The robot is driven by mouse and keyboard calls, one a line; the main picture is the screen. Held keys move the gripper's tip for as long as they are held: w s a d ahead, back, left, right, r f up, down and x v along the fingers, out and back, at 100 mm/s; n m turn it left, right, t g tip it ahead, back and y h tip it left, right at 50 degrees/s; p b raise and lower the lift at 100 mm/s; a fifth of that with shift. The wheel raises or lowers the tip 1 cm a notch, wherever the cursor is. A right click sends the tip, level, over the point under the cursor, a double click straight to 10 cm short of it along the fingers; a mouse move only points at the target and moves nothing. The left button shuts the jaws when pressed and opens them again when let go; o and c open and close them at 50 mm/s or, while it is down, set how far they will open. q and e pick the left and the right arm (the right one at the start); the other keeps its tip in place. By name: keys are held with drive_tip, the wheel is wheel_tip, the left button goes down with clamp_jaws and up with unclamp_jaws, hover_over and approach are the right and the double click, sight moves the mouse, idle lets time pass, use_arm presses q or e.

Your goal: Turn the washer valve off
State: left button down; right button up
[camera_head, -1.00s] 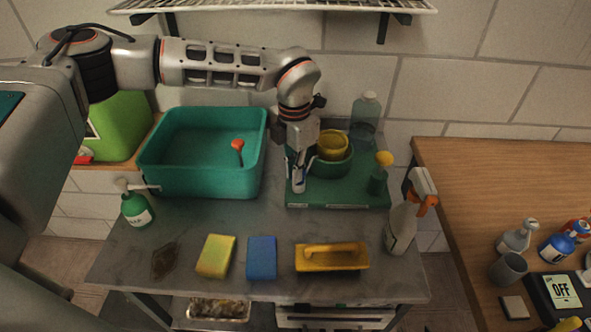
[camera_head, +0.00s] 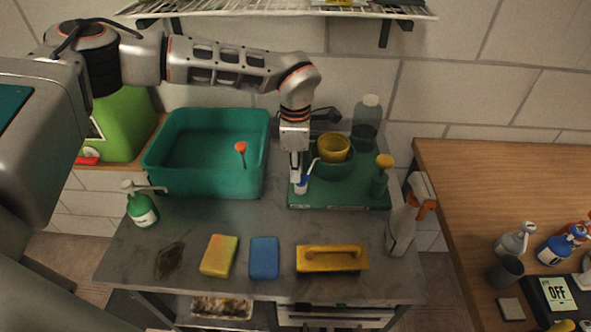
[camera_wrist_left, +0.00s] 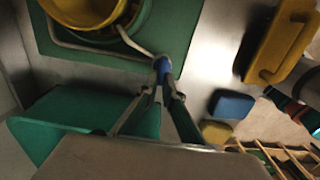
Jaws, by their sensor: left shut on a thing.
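My left gripper (camera_head: 300,179) points down at the left edge of the green tray (camera_head: 340,201). It is shut on a small blue piece (camera_head: 302,187), which also shows between the fingertips in the left wrist view (camera_wrist_left: 163,64). A thin pale rod runs from near the blue piece up toward the stacked pots, a yellow bowl (camera_head: 333,147) in a green one (camera_head: 332,168). The fingers cover part of the blue piece, and I cannot tell for sure whether it is the washer valve. My right gripper is not in view.
A teal basin (camera_head: 205,195) with an orange-topped stick (camera_head: 240,148) stands left of the gripper. A yellow-topped green bottle (camera_head: 380,183) and a spray bottle (camera_head: 402,230) stand right. Sponges and a yellow float (camera_head: 332,266) lie in front. A display reading OFF (camera_head: 558,291) sits far right.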

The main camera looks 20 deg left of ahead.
use_arm(q)
drive_tip(key=shift+w+r, duration=0.15)
idle(0.3)
drive_tip(key=c, duration=2.2)
unclamp_jaws()
wheel_tip(320, 180, up, 12)
drive_tip(key=shift+f, duration=0.1)
